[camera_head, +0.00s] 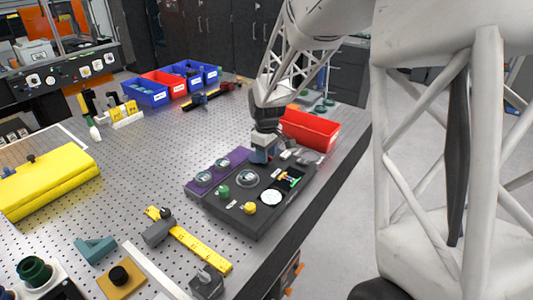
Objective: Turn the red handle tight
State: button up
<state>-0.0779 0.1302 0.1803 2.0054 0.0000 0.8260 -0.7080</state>
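My gripper (263,156) points down at the far edge of a black panel (232,215) on the perforated table. Its fingers are too small in the view to tell whether they are apart or closed. I cannot make out a red handle; it may be hidden behind or under the gripper. The panel carries a green knob (223,191), a yellow knob (249,208), a white disc (271,197) and a round dial (247,178). A small part with red and green bits (291,179) lies at its right side.
A red bin (309,130) stands close to the right of my gripper, near the table's right edge. A purple strip (219,171) borders the panel's left side. A yellow rail (200,247) lies in front. Blue bins (146,93) stand far back. The table's middle is clear.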

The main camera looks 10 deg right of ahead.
grip_shut()
